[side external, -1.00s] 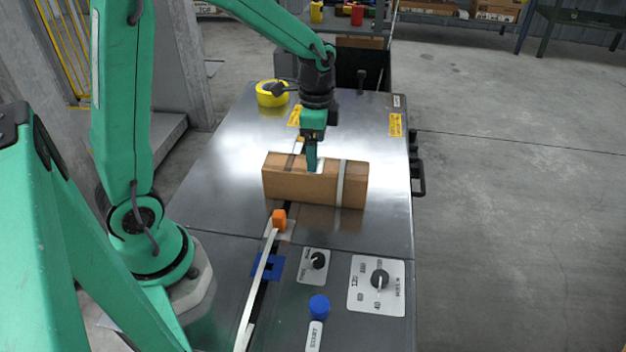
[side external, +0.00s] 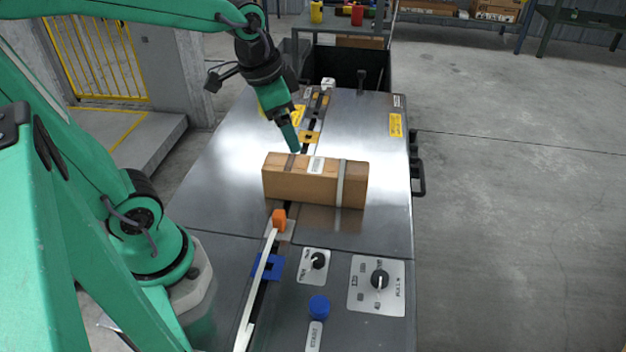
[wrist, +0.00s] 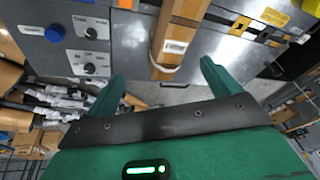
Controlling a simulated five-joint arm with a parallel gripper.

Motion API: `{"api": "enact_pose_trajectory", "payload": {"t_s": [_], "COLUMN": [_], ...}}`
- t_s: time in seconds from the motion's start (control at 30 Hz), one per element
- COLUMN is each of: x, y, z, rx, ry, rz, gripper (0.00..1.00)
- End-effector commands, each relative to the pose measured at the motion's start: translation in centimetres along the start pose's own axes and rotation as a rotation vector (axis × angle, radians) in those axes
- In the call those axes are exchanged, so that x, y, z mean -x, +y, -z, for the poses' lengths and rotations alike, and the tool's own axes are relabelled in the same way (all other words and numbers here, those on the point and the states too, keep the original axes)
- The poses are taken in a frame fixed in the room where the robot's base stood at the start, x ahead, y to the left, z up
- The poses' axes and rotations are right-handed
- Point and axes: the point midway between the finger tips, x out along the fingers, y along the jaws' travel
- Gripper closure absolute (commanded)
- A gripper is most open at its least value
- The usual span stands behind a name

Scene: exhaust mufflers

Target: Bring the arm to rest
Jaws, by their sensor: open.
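My gripper (side external: 289,137) is raised above the metal bench, just behind and above a brown cardboard box (side external: 285,186), and tilted. In the wrist view my gripper (wrist: 160,80) shows two green fingers spread wide with nothing between them. The box also shows in the wrist view (wrist: 182,32), beyond the fingers, apart from them. The box lies on the bench with a pale strap around it and a white label on top.
The metal bench (side external: 385,220) has an orange block (side external: 279,219), a blue knob (side external: 319,305) and dial panels (side external: 378,284) at the front. A dark bin (side external: 350,68) stands behind it. Open floor lies to the right.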

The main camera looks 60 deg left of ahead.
Motion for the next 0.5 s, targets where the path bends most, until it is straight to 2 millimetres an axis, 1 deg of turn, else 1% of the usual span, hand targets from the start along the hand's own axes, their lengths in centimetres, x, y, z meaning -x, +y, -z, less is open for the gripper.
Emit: {"api": "enact_pose_trajectory", "payload": {"t_s": [0.03,0.2,0.3,0.5], "x": [0.7,2.4,3.2,4.1], "y": [0.3,1.2,1.7,2.4], "z": [-0.5,-2.1,-3.1,-4.5], "rx": [0.027,0.135,0.195,0.282], "ry": [0.023,0.089,0.126,0.179], "rz": [0.007,0.02,0.023,0.023], "gripper": [0.11,0.11,0.11,0.11]}}
